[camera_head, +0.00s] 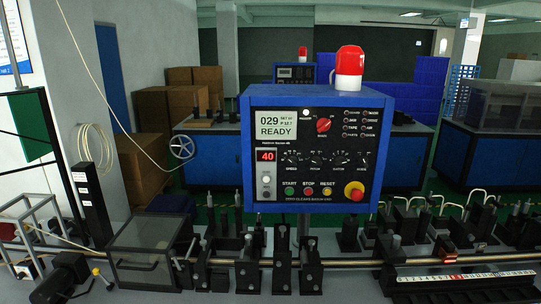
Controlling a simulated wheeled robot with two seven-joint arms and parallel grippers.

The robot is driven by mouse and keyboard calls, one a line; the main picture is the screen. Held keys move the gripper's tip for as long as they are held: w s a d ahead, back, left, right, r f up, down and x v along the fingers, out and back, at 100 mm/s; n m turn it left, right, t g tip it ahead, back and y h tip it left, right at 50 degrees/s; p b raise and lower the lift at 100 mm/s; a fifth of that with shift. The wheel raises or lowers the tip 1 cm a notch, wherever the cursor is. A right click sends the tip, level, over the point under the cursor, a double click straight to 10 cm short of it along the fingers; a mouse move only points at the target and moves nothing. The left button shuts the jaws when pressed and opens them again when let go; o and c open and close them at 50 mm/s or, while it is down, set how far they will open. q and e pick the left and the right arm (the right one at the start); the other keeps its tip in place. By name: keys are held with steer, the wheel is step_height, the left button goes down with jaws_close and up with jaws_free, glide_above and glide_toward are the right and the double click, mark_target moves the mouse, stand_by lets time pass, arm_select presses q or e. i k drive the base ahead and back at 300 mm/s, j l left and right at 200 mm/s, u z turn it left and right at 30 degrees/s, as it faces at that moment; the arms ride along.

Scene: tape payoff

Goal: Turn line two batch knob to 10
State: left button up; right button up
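A blue control box (308,190) with a black face stands upright in the middle. Its face has a red knob (323,125) and a row of several small black knobs, one of them at the row's left (291,158). The labels are too small to tell which knob is the batch knob or where it points. A pale screen (276,125) reads 029 and READY, and a red display (266,155) reads 40. Neither of my grippers is in view.
A red beacon (349,68) tops the box. Green, red and yellow buttons and a red-on-yellow stop button (354,191) sit low on its face. A rail (345,262) with black brackets runs below. A clear-sided box (145,252) stands left. A similar panel (295,75) stands behind.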

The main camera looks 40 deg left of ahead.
mark_target(340, 161)
steer(key=u, duration=1)
steer(key=l+z, duration=0.25)
steer(key=i+l, duration=0.05)
